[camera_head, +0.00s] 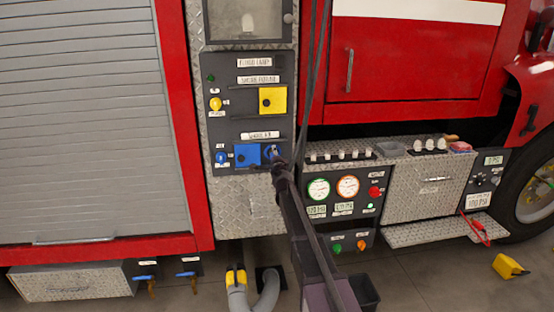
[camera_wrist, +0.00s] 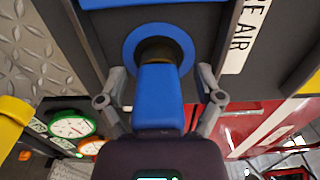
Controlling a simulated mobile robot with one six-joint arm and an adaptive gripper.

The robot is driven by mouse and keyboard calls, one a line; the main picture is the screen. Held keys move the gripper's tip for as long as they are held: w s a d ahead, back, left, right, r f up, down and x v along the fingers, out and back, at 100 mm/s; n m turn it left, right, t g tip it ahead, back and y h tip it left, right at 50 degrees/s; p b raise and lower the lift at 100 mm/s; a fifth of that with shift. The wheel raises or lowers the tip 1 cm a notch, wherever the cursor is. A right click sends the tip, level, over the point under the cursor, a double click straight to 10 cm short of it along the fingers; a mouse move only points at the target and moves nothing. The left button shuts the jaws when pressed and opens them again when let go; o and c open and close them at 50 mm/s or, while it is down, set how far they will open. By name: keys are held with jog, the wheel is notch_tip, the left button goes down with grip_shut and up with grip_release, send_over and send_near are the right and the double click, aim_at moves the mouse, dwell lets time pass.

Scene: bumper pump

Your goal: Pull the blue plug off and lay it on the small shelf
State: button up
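The blue plug (camera_wrist: 158,98) sits in a blue ring (camera_wrist: 132,45) on the dark panel and sticks out toward me in the wrist view. In the head view the plug (camera_head: 270,152) is mostly hidden by my gripper (camera_head: 278,163), right of a blue square plate. My gripper (camera_wrist: 162,75) is open, with one finger on each side of the plug and a visible gap on both sides. A narrow diamond-plate ledge (camera_head: 400,160) with small items on it runs at the lower right; I cannot tell if it is the small shelf.
Gauges (camera_head: 318,189) and a red button are right of my arm. A yellow square plate (camera_head: 272,100) is above the plug. A diamond-plate step (camera_head: 440,232) juts out lower right. Grey hoses (camera_head: 238,290) and a yellow block (camera_head: 508,267) are on the floor.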

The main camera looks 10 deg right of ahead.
jog(key=shift+w+r, duration=0.25)
jog(key=shift+w, duration=0.55)
jog(key=shift+s, duration=0.1)
jog(key=shift+c, duration=0.3)
dwell(0.5)
jog(key=shift+f, duration=0.1)
grip_shut()
jog(key=shift+s+f, duration=0.1)
jog(key=shift+s, duration=0.25)
jog(key=shift+s+f, duration=0.25)
jog(key=shift+s, duration=2.7)
